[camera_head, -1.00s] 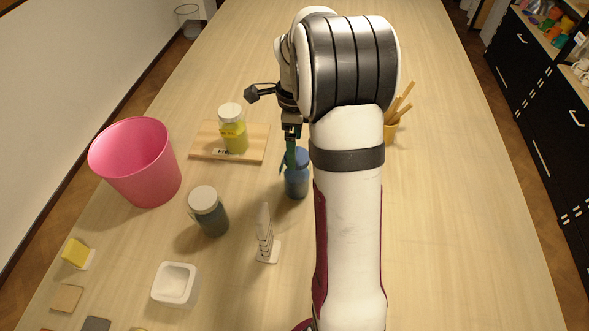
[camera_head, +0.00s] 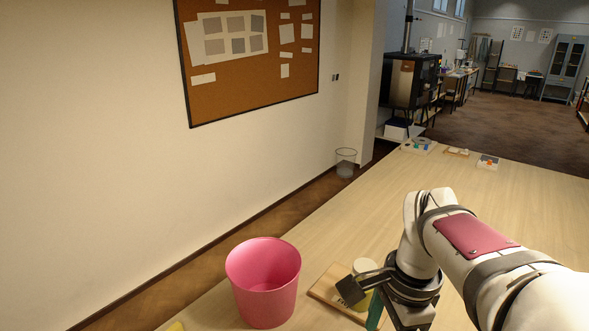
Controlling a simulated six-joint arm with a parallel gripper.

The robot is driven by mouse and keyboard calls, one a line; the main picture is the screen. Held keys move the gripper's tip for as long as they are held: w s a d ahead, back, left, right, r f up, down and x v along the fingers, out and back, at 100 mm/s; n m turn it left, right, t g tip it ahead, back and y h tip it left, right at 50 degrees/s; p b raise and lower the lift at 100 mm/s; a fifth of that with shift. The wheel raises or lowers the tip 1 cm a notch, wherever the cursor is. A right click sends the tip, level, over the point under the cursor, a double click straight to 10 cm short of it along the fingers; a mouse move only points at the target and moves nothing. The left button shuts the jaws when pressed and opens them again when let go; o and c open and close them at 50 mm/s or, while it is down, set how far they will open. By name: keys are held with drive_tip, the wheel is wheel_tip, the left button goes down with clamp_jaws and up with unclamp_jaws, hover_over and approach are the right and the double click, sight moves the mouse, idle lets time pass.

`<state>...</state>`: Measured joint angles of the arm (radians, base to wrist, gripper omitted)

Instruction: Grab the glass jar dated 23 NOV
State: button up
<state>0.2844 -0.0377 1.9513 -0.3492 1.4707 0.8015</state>
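A jar with a pale lid (camera_head: 364,267) stands on a wooden board (camera_head: 322,287), mostly hidden behind my wrist. The blue jar and the dark jar from the earlier view are not visible now.
A pink bucket (camera_head: 264,284) stands left of the board. The table (camera_head: 480,190) is clear beyond my arm up to several small items at its far end. A wire basket (camera_head: 345,162) stands on the floor, and a corkboard (camera_head: 250,60) hangs on the wall.

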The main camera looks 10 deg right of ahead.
drive_tip(key=s+a+f+n+y, duration=0.1)
drive_tip(key=s+a+f+n, duration=0.2)
drive_tip(key=s+a+n, duration=0.4)
drive_tip(key=s+a+f+n, duration=0.25)
drive_tip(key=s+n, duration=0.25)
drive_tip(key=s, duration=0.4)
drive_tip(key=w+a+r+m+t, duration=0.1)
drive_tip(key=w+m+t, duration=0.2)
drive_tip(key=w+t, duration=1.45)
drive_tip(key=w+d+f+m+g+h, duration=0.2)
drive_tip(key=w+d+m+g+h, duration=0.3)
drive_tip(key=w+d+g+h, duration=0.55)
drive_tip(key=s+d+m+g+h, duration=0.2)
drive_tip(key=s+d+g+h, duration=0.3)
drive_tip(key=d, duration=0.4)
drive_tip(key=shift+t+h, duration=0.3)
drive_tip(key=shift+h, duration=0.05)
drive_tip(key=f, duration=0.3)
drive_tip(key=d+f, duration=0.1)
drive_tip(key=f, duration=0.2)
drive_tip(key=d+f, duration=0.1)
drive_tip(key=f, duration=0.1)
drive_tip(key=shift+d+f, duration=0.2)
drive_tip(key=shift+f, duration=0.2)
drive_tip(key=x, duration=0.5)
drive_tip(key=shift+d+f, duration=0.1)
drive_tip(key=shift+d, duration=0.1)
clamp_jaws()
